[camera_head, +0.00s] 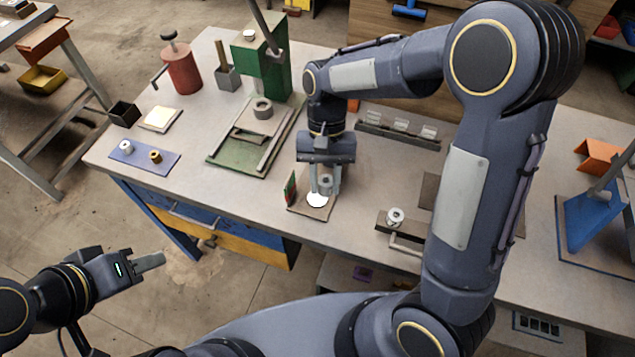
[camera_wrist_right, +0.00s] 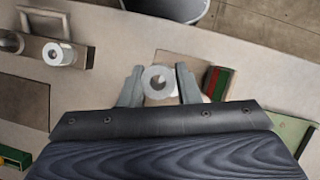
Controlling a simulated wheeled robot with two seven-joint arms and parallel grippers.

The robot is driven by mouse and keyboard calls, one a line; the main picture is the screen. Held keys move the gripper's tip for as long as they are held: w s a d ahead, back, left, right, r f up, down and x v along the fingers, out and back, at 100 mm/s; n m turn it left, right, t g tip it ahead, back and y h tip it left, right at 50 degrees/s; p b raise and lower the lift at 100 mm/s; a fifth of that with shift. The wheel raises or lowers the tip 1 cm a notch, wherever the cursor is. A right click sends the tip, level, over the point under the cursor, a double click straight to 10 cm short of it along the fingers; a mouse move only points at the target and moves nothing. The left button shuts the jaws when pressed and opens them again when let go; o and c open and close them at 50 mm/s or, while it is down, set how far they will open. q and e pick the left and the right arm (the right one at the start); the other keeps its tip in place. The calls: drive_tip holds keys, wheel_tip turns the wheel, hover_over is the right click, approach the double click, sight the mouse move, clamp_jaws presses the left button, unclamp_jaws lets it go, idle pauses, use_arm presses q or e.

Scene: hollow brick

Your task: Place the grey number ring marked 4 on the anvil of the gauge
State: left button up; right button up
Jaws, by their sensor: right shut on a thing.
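My right gripper (camera_head: 325,188) is shut on a grey ring (camera_head: 326,182), with a finger on each side of it. In the right wrist view the ring (camera_wrist_right: 160,84) shows its round hole from above between the fingertips; no number is legible. It is over or on a small brown board (camera_head: 312,210) with a white disc (camera_head: 317,200) and an upright red-and-green plate (camera_head: 290,188), which looks like the gauge. I cannot tell whether the ring touches its anvil. My left gripper (camera_head: 152,262) is in front of the bench, away from it; its finger gap is hidden.
Another grey ring (camera_head: 263,106) sits on the green fixture (camera_head: 228,156). A blue mat (camera_head: 143,164) holds a white and a brass ring. A block with a pale ring (camera_head: 395,217) stands to the right.

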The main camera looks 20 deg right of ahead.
sight(317, 202)
drive_tip(key=w+f, duration=0.1)
drive_tip(key=f, duration=0.1)
drive_tip(key=w+a+f, duration=0.1)
drive_tip(key=w+f, duration=0.1)
drive_tip(key=shift+s+f+p, duration=0.1)
drive_tip(key=shift+f+p, duration=0.2)
drive_tip(key=shift+f, duration=1.05)
drive_tip(key=shift+f, duration=0.1)
drive_tip(key=o, duration=1.1)
drive_tip(key=shift+r, duration=0.25)
drive_tip(key=b+v, duration=0.1)
drive_tip(key=v, duration=1.1)
